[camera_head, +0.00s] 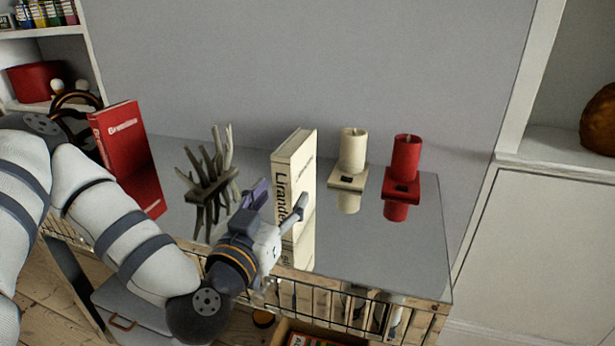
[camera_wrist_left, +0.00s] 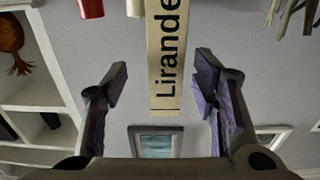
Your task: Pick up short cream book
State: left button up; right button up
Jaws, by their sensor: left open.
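The short cream book (camera_head: 296,170), with "Lirande" on its spine, stands upright on the mirror-topped table (camera_head: 365,255). My left gripper (camera_head: 280,197) is open at the front of the book, its fingers apart on either side of the spine in the picture. In the left wrist view the book (camera_wrist_left: 166,60) shows upside down, between and beyond the open fingertips (camera_wrist_left: 160,85). I cannot tell whether a finger touches it. The book's lower part is partly hidden by the gripper in the head view. My right gripper is not in view.
A red book (camera_head: 125,150) stands at the left, behind my left arm. A dark branching ornament (camera_head: 210,185) is left of the cream book. A cream candle (camera_head: 352,152) and a red candle (camera_head: 405,160) stand to its right. The table's front right is clear.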

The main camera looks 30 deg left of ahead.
aim_at(284, 202)
pick_arm(q)
jog(key=shift+w+a+f+b, duration=0.2)
jog(key=shift+w+f+b, duration=0.4)
jog(key=shift+b, duration=0.05)
jog(key=shift+w+a+f+b, duration=0.2)
jog(key=shift+w+f+b, duration=0.4)
jog(key=x, duration=0.4)
jog(key=r+x, duration=0.1)
jog(key=x, duration=0.2)
jog(key=shift+w+a+b, duration=0.1)
jog(key=shift+a+b, duration=0.05)
jog(key=shift+b, duration=0.15)
jog(key=shift+r, duration=0.15)
grip_shut()
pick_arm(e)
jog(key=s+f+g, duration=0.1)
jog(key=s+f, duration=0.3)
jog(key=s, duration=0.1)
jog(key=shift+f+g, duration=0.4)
